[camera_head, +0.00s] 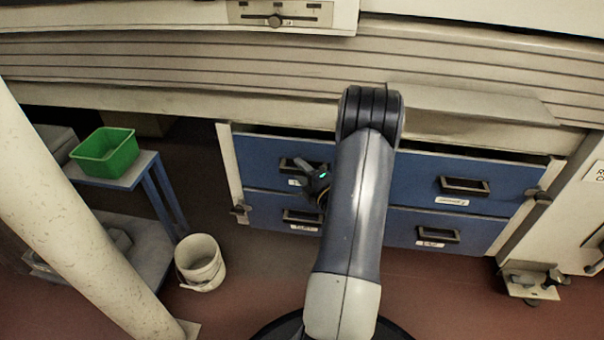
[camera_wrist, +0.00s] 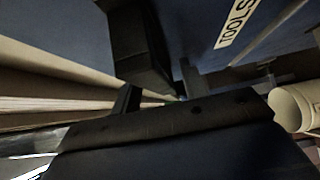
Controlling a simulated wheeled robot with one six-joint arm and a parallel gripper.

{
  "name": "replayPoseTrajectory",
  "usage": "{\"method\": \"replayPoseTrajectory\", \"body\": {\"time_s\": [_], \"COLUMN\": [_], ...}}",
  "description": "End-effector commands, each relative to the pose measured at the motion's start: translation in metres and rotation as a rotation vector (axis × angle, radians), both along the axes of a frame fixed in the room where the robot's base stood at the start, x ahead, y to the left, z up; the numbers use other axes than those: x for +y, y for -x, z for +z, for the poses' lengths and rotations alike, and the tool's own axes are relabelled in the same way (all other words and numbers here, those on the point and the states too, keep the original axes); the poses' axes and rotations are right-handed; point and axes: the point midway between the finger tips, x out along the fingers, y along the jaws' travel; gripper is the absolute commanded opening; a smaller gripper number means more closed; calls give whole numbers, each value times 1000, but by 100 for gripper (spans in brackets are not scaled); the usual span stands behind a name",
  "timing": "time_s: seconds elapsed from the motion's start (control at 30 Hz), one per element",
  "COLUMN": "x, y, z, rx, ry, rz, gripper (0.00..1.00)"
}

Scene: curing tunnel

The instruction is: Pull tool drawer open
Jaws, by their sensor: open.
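The tool drawer (camera_head: 262,156) is the upper left blue drawer front in the head view, with a dark handle (camera_head: 288,163) and a white label partly hidden by my gripper. In the wrist view the label (camera_wrist: 238,24) reads "TOOLS", and the dark handle (camera_wrist: 140,45) stands out from the blue front. My gripper (camera_head: 308,172) is at the right part of this handle. In the wrist view my gripper (camera_wrist: 159,88) is open, its two fingers pointing at the handle's near end. I cannot tell whether the fingers touch it. The drawer front looks roughly level with the other fronts.
Other blue drawers (camera_head: 465,184) lie to the right and below. A white bucket (camera_head: 201,262) stands on the floor at left, beside a blue table (camera_head: 130,180) bearing a green bin (camera_head: 105,151). A pale post (camera_head: 60,220) rises at far left. Latches (camera_head: 240,208) flank the drawers.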

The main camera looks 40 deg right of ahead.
Motion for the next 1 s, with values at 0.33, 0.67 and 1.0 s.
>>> {"method": "replayPoseTrajectory", "body": {"time_s": [0.33, 0.67, 1.0], "x": [0, 0, 0], "y": [0, 0, 1], "z": [0, 0, 0], "rx": [0, 0, 1], "ry": [0, 0, 0], "rz": [1, 1, 1], "gripper": [25, 0, 0]}}
